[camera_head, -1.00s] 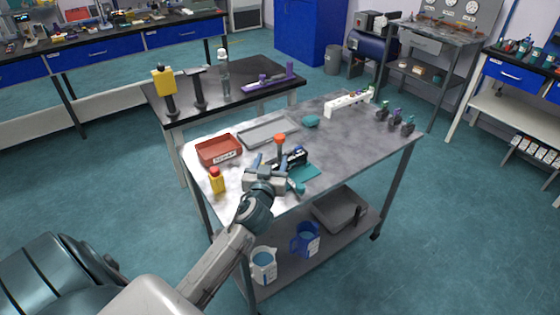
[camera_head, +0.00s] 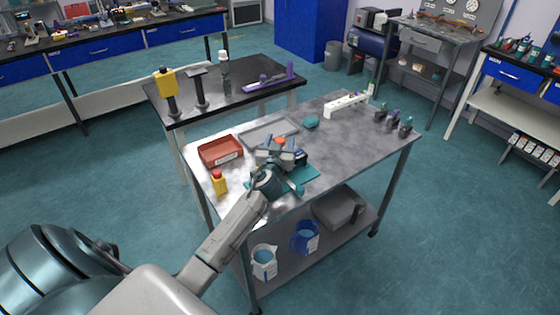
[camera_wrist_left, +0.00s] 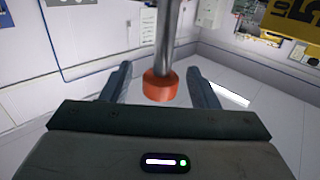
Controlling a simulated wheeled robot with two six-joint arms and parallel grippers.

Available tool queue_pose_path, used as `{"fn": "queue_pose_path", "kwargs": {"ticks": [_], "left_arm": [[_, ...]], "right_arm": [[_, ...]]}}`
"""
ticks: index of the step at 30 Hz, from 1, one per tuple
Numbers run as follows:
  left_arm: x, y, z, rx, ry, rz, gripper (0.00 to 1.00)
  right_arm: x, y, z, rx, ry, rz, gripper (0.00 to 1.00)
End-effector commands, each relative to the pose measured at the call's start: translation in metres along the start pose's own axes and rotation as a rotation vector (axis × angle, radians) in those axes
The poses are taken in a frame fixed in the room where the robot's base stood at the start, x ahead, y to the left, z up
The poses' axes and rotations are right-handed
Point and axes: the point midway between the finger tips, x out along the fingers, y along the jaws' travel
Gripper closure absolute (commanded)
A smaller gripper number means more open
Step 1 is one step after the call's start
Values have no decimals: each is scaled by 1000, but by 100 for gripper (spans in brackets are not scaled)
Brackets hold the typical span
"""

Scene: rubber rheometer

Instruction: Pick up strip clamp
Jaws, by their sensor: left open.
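A dark device with an orange-red knob (camera_head: 280,140) on top stands on the grey metal table; it may be the strip clamp, but I cannot tell for sure. Its black body (camera_head: 301,156) is mostly hidden behind my gripper. My left gripper (camera_head: 281,150) is open at the device, low over the table. In the left wrist view the red knob (camera_wrist_left: 160,87) on a metal rod shows between the two spread fingers (camera_wrist_left: 160,76), apart from both. My right gripper is not in view.
A red tray (camera_head: 220,152) and a yellow bottle with a red cap (camera_head: 219,183) stand left of my gripper. A grey tray (camera_head: 250,138) lies behind, a teal mat (camera_head: 304,173) in front right. Several small dark clamp-like items (camera_head: 392,121) stand at the right edge. The table's right middle is clear.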

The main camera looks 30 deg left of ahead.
Motion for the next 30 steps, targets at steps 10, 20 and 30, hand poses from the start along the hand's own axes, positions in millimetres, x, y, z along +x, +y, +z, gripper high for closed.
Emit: {"fn": "queue_pose_path", "kwargs": {"ticks": [10,20,30], "left_arm": [[0,0,1,0,0,0,77],[0,0,0,0,2,1,100],[0,0,-30,-1,6,2,100]], "right_arm": [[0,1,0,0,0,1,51],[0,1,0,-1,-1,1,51],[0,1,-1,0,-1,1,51]]}}
